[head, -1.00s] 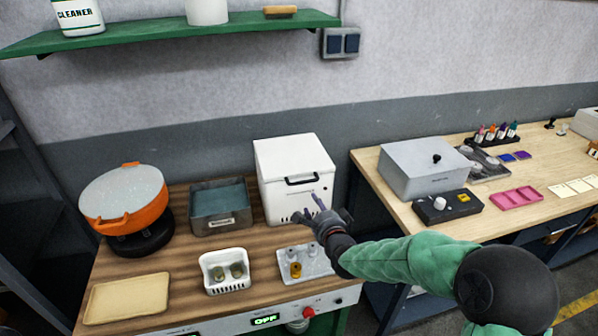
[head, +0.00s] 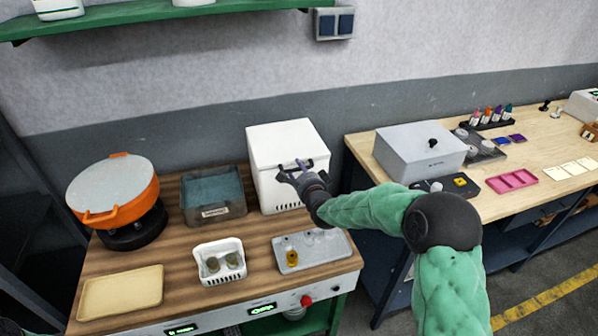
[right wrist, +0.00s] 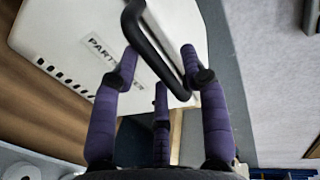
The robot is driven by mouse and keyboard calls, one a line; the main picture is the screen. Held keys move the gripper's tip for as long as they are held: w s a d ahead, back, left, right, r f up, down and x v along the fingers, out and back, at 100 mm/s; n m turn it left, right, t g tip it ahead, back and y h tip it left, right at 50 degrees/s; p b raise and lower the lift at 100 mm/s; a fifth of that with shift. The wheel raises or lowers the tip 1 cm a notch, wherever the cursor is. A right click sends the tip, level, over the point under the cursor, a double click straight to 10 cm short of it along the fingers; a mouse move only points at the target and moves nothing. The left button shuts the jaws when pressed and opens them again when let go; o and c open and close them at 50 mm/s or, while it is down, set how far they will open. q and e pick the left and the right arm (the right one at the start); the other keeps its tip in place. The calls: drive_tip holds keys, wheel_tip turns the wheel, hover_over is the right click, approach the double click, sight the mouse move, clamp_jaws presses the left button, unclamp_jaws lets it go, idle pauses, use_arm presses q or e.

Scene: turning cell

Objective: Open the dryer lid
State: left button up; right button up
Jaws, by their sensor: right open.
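The dryer (head: 268,190) is a white box at the back of the wooden bench in the head view, with its lid (head: 285,138) down. In the right wrist view its white front (right wrist: 75,45) carries a partly hidden label reading "PART". The black bar handle (right wrist: 151,42) runs between the spread purple fingers of my right gripper (right wrist: 160,72). In the head view, my right gripper (head: 297,172) is open at the dryer's front and largely covers the handle. I cannot tell whether a finger touches the handle. My left gripper is not in view.
Left of the dryer stand a grey bin (head: 212,212) and an orange tub (head: 115,192). A white basket (head: 220,262), a grey tray (head: 335,250) with small parts and a tan board (head: 122,292) lie in front. A grey box (head: 420,150) is on the right bench.

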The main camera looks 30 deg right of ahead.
drive_tip(key=shift+w+d+f, duration=0.1)
drive_tip(key=shift+w+f, duration=0.05)
drive_tip(key=shift+w, duration=0.35)
clamp_jaws()
